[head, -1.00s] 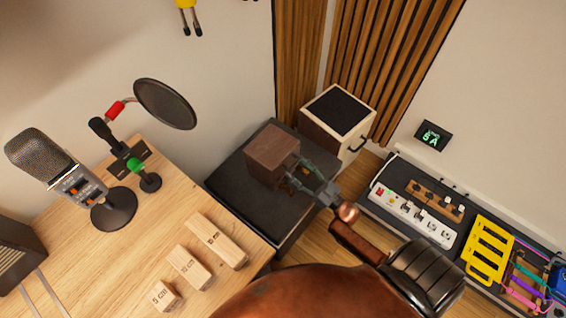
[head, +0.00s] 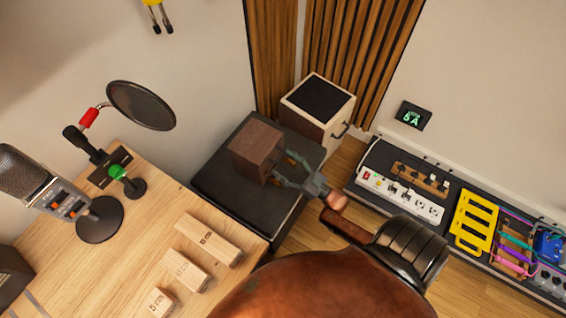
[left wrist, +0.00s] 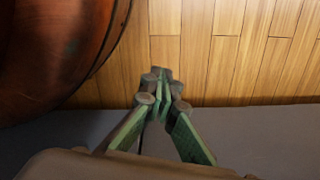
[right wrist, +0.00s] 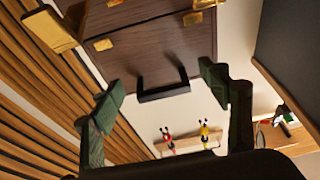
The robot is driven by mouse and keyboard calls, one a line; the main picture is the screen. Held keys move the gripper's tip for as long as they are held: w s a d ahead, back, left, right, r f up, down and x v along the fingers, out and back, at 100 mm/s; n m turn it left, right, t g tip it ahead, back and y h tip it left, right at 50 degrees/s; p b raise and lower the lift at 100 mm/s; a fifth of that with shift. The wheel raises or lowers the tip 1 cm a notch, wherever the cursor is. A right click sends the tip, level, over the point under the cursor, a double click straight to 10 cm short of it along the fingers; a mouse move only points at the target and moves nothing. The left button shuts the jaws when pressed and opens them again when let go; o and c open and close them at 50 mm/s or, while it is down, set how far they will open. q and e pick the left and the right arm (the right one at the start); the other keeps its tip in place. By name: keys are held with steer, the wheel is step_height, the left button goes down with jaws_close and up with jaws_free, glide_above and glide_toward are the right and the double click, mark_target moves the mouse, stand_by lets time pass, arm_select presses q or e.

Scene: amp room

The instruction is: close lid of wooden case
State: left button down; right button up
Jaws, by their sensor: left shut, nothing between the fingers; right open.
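The wooden case (head: 256,150), a dark brown box, sits on a black-topped stand (head: 221,190) in the head view. In the right wrist view the case (right wrist: 140,50) shows close up, with brass fittings and a black handle (right wrist: 163,92). I cannot tell how far its lid is open. My right gripper (head: 283,168) is open beside the right side of the case. In the right wrist view its fingers (right wrist: 163,90) are spread either side of the handle, with no clear contact. My left gripper (left wrist: 162,82) is shut and empty over a grey surface and wooden floor.
A pale speaker box (head: 327,130) stands close behind the case, before wooden slats. A desk (head: 120,245) at left holds a microphone (head: 60,200) and wooden blocks (head: 208,240). A pedalboard with a power strip (head: 400,197) lies at right.

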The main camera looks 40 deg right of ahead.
steer(key=shift+s+d, duration=0.1)
steer(key=v, duration=1.2)
stand_by(0.4)
